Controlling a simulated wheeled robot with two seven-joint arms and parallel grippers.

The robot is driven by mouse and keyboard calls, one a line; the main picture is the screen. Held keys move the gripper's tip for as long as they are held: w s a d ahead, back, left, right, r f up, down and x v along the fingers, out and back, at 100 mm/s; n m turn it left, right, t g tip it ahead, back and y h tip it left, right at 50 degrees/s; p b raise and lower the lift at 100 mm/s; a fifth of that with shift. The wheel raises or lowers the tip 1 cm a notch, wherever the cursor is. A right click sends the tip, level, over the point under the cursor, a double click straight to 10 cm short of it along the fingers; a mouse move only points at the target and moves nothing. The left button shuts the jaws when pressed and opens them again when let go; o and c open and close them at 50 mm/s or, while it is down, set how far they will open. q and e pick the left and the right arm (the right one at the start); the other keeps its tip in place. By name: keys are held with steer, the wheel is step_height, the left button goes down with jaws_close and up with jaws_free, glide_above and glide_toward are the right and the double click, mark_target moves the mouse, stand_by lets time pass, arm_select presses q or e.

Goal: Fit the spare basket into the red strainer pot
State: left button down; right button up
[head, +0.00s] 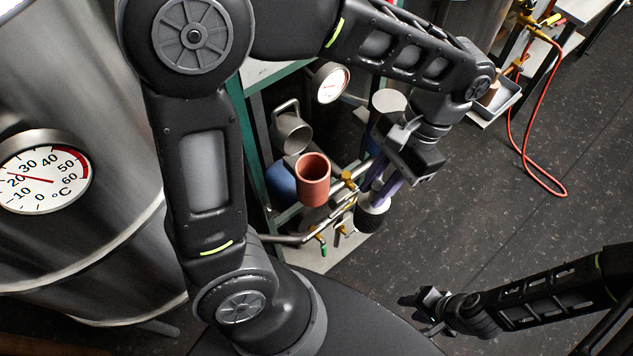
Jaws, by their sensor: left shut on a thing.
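The red strainer pot (313,184) stands open at the top among pipes, in the middle of the head view. My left gripper (378,192) points down to the right of the pot. It is shut on the spare basket (371,218), a dark mesh cylinder with a pale upper part. The basket is apart from the pot, to its right and lower in the picture. The inside of the pot is only partly visible. My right gripper (426,302) is low at the right, away from the pot, and its jaws are too small and dark to read.
A grey cylinder with a handle (290,132) and a blue body (282,182) are left of the pot. Pipes with brass fittings (348,181) run close beside it. A round gauge (330,84) is behind. Dark floor (480,200) is open at right; a red hose (521,170) lies there.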

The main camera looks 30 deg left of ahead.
arm_select(q)
steer(key=w+a, duration=0.3)
steer(key=a, duration=0.5)
steer(key=w+a, duration=0.2)
steer(key=a, duration=0.6)
steer(key=b, duration=0.2)
glide_above(312, 158)
steer(key=s+d, duration=0.2)
steer(key=s, duration=0.1)
step_height(312, 158, down, 8)
steer(key=shift+w+f, duration=0.1)
steer(key=shift+f, duration=0.2)
step_height(312, 158, down, 3)
steer(key=shift+f, duration=0.2)
